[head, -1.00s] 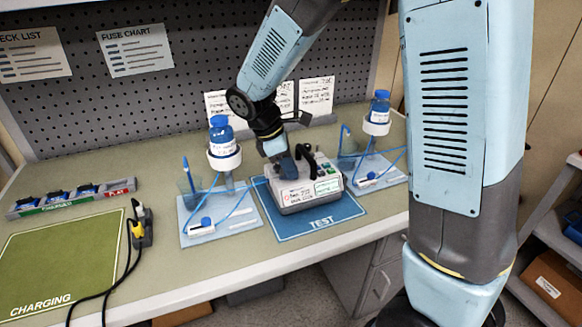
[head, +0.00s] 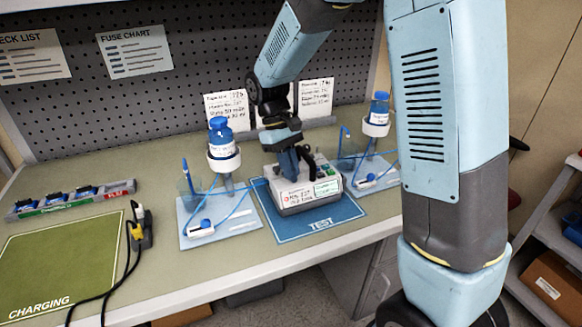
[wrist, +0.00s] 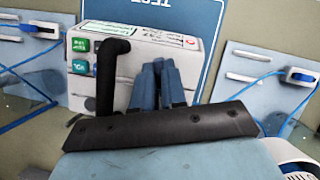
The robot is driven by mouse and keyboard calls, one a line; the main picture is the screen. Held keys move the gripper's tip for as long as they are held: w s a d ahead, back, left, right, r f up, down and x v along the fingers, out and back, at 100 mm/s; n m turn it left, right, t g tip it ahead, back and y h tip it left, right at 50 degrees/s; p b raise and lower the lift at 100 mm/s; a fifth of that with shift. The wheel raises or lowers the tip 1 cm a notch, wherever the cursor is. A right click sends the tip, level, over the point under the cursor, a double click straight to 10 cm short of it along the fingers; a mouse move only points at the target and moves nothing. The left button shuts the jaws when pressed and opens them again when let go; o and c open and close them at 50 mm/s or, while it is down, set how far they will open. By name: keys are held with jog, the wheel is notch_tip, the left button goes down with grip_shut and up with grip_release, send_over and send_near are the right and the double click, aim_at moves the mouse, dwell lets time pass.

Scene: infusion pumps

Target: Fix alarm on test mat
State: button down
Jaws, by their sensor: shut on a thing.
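The white pump (head: 312,193) sits on the blue test mat (head: 322,227), with a label and green buttons on top. It also shows in the wrist view (wrist: 140,57). A black bent handle (wrist: 108,77) rises beside the fingers. My gripper (head: 288,170) is low at the pump's back left top. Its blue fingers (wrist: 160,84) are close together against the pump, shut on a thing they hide. I cannot tell what it is. The pump's alarm state is too small to read.
Stands with blue bottles (head: 220,138) (head: 378,110) and tubing flank the test mat closely. A fuse rack (head: 70,200) and green charging mat (head: 62,262) lie left, beside a plug with black cables (head: 140,228). Handwritten cards (head: 230,108) stand behind. The charging mat is clear.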

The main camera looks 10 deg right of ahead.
jog(key=shift+d+m+y, duration=0.15)
jog(key=shift+m+y, duration=0.65)
jog(key=shift+m, duration=1.1)
jog(key=c, duration=1.2)
grip_release()
jog(key=shift+g, duration=0.3)
jog(key=v, duration=1.3)
jog(key=shift+w+r, duration=0.2)
jog(key=shift+r, duration=0.1)
